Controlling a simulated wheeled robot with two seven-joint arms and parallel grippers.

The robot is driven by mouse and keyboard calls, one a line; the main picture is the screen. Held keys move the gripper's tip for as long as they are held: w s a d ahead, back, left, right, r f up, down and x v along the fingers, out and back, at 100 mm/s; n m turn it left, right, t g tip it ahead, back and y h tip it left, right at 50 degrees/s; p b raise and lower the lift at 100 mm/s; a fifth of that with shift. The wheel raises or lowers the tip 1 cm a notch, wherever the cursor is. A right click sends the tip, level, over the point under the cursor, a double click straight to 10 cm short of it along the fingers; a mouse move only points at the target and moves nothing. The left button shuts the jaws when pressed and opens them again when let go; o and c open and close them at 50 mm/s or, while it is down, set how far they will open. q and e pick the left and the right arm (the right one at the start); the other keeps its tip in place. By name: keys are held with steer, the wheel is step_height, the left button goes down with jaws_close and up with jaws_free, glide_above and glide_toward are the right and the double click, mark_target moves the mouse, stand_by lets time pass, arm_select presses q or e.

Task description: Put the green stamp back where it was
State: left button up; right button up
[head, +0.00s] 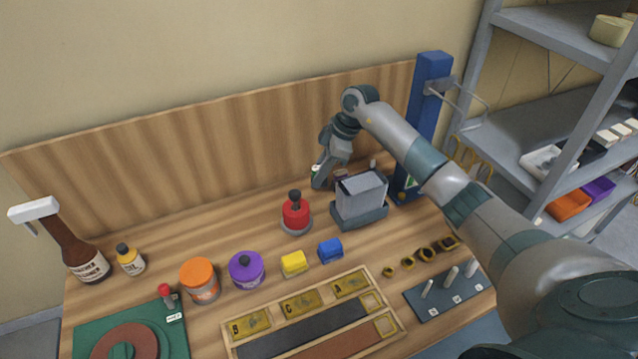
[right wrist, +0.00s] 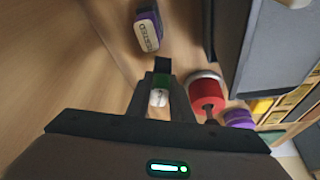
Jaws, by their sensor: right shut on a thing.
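The right gripper (head: 319,178) is low over the back of the bench, left of a grey box. In the right wrist view its jaws (right wrist: 162,80) are shut on the green stamp (right wrist: 165,85), whose pale end shows between the fingers. In the head view only a small green and white bit of the stamp (head: 315,169) shows beside the fingers. A purple stamp marked TESTED (right wrist: 147,30) lies beyond the fingertips on the bench; in the head view it is mostly hidden behind the box. I cannot tell whether the green stamp touches the bench. My left gripper is out of view.
The grey box (head: 361,197) is close right of the gripper. A red container with a black knob (head: 296,216) stands in front. The wooden back panel (head: 230,145) rises behind. Yellow (head: 294,263) and blue (head: 330,250) blocks lie nearer. A blue post (head: 430,110) stands right.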

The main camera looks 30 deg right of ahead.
steer(key=shift+f+p, duration=0.65)
steer(key=shift+f, duration=0.9)
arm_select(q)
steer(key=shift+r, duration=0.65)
arm_select(e)
steer(key=shift+f, duration=0.3)
steer(key=o, duration=0.9)
steer(key=shift+f, duration=0.1)
